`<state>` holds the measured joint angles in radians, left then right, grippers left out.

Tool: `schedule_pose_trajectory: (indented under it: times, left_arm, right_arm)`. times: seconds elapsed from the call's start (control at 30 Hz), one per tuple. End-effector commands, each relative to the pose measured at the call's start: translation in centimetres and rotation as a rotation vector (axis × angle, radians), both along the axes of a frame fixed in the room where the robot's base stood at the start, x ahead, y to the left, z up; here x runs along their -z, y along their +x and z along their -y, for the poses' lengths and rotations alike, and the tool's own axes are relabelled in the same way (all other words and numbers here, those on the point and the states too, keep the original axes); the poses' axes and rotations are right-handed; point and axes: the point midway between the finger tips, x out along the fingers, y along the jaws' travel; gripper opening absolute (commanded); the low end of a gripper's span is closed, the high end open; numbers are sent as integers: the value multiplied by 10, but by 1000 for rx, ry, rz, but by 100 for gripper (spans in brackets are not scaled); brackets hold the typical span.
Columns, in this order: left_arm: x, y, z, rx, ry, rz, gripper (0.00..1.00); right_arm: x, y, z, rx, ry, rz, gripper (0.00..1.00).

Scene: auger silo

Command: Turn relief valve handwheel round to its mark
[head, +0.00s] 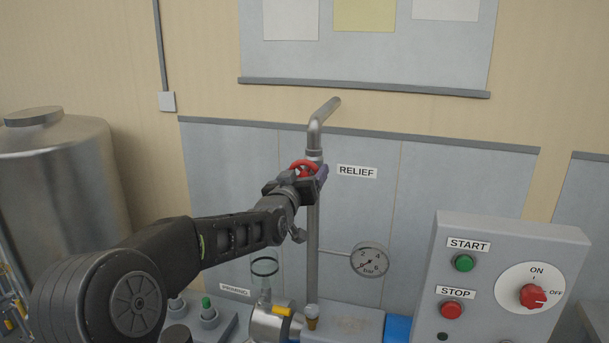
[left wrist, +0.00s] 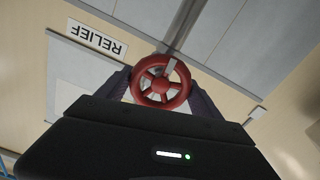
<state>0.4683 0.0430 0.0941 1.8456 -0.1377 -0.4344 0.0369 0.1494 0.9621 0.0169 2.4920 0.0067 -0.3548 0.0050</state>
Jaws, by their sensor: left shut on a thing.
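The red relief valve handwheel (head: 303,167) sits on the vertical grey pipe, left of the RELIEF label (head: 357,171). In the left wrist view the handwheel (left wrist: 161,85) shows its spokes and hub face-on, with a pale mark near its upper rim. My left gripper (head: 298,180) is at the wheel, and its two dark fingers (left wrist: 161,92) lie on either side of the rim. It is shut on the handwheel. In the head view my gripper hides part of the wheel. My right gripper is in neither view.
A pressure gauge (head: 370,260) stands on a thin branch right of the pipe (head: 313,230). The control box (head: 512,250) with START, STOP and a red ON/OFF knob is at the lower right. A metal tank (head: 62,185) stands at the left. Pump parts (head: 272,322) lie below.

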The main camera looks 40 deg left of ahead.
Motion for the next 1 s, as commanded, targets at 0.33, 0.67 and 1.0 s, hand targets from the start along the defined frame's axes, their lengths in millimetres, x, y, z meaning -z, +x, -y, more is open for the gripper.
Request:
schedule_pose_trajectory:
  times: [0.33, 0.67, 1.0]
  left_arm:
    - [3, 0, 0, 0, -59, 23, 35]
    - [7, 0, 0, 1, -259, 94, 35]
    - [5, 0, -1, 1, -559, 198, 35]
  right_arm:
    - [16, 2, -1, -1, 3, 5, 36]
    - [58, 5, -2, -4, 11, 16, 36]
    - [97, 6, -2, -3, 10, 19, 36]
